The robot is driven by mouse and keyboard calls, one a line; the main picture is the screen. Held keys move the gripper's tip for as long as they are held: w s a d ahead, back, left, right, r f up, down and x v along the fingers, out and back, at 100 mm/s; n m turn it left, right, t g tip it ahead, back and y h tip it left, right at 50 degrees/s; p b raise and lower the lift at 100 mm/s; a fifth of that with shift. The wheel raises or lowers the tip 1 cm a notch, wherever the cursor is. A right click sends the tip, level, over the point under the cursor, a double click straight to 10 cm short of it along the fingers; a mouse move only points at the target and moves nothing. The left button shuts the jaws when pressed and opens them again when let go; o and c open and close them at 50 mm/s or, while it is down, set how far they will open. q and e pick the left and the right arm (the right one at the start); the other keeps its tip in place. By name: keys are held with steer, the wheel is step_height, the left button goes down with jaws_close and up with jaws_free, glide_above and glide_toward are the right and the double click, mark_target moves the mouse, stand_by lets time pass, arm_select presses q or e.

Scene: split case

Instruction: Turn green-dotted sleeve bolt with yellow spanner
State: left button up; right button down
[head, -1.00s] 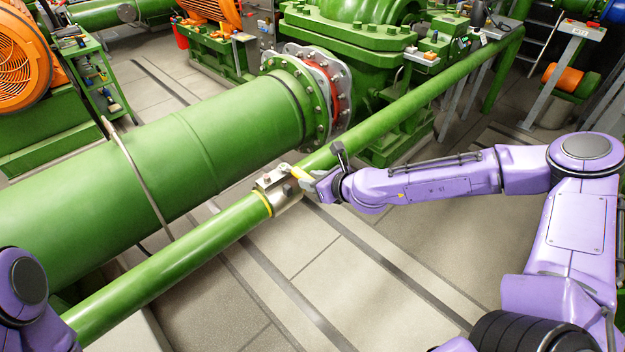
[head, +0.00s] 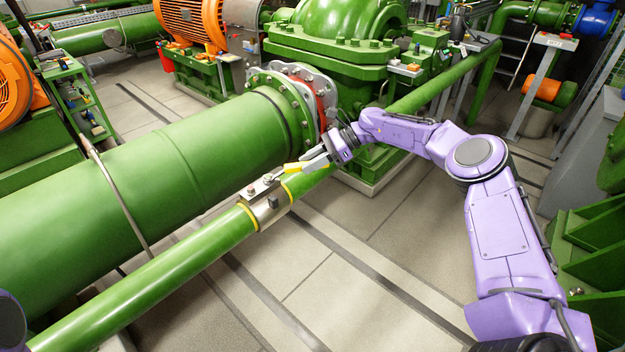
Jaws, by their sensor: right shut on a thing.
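A metal sleeve (head: 262,214) with yellow edge bands is clamped around the thin green pipe (head: 165,285). Several bolt heads stand on it, among them a dark one (head: 273,202) on its near side. No green dot can be made out at this size. My right gripper (head: 312,163) is up and to the right of the sleeve, just above the pipe. It is shut on the yellow spanner (head: 292,168), whose yellow part points left towards the sleeve's upper bolts. I cannot tell whether the spanner touches a bolt. My left gripper is out of view.
The thick green pipe (head: 120,180) runs behind the thin one to a flange with a red ring (head: 322,100). A large green pump casing (head: 330,60) stands beyond my right gripper. A tool cart (head: 75,95) is at the left. The floor in front is clear.

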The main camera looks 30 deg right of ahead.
steer(key=shift+w+f+n+g+b, duration=0.3)
steer(key=shift+w, duration=0.1)
steer(key=shift+r, duration=0.2)
steer(key=shift+d+r+p, duration=0.1)
steer(key=shift+r+p, duration=0.65)
steer(key=shift+p, duration=0.15)
steer(key=shift+d+r+p, duration=0.1)
steer(key=shift+r+p, duration=0.3)
steer(key=shift+p, duration=0.05)
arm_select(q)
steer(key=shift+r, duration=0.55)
arm_select(e)
steer(key=shift+f, duration=0.1)
